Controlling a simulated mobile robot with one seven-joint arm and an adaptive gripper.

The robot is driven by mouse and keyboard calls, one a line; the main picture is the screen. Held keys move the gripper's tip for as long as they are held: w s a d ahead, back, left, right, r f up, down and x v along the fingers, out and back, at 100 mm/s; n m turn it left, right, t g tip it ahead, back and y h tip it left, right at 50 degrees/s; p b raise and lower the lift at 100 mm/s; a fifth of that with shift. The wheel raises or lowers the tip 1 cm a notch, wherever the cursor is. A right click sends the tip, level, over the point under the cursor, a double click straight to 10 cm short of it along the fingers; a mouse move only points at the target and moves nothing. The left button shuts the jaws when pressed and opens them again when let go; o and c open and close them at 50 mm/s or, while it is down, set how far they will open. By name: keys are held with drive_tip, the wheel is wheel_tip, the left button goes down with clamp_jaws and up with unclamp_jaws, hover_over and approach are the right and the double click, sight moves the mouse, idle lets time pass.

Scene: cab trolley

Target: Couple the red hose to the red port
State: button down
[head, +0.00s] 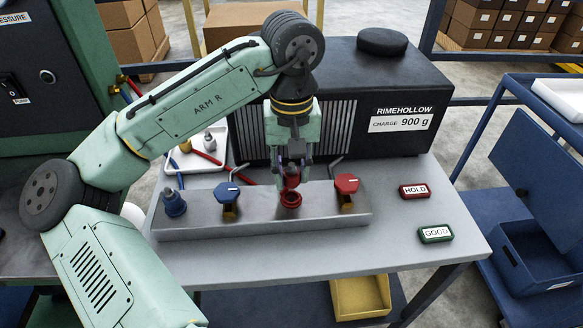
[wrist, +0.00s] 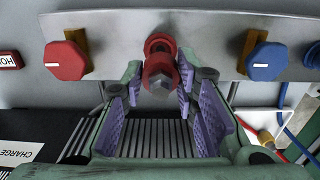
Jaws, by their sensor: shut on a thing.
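My gripper (head: 293,165) is shut on a red hose coupling (head: 291,179) and holds it upright just above the red port (head: 290,200) on the grey manifold block (head: 255,215). In the wrist view the red coupling (wrist: 159,68), with its grey hex end, sits between the purple finger pads of my gripper (wrist: 160,92). The red port (wrist: 160,43) shows partly behind it there. A small gap seems to show between coupling and port in the head view; I cannot tell whether they touch. A thin red hose (head: 243,174) runs behind the block.
A red valve knob (head: 346,184) and a blue one (head: 227,192) flank the port closely. A blue fitting (head: 174,204) stands at the block's left. The black RIMEHOLLOW unit (head: 365,95) stands behind. HOLD (head: 415,191) and GOOD (head: 435,234) tags lie right. A white tray (head: 185,163) holds fittings.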

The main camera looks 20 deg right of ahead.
sight(291, 185)
drive_tip(key=shift+f+b, duration=1.25)
drive_tip(key=shift+f, duration=0.35)
drive_tip(key=shift+r+p, duration=0.1)
drive_tip(key=shift+p, duration=0.95)
idle(0.6)
drive_tip(key=shift+f, duration=0.65)
idle(0.3)
drive_tip(key=c, duration=1.2)
unclamp_jaws()
drive_tip(key=shift+r, duration=0.1)
wheel_tip(291, 185, up, 12)
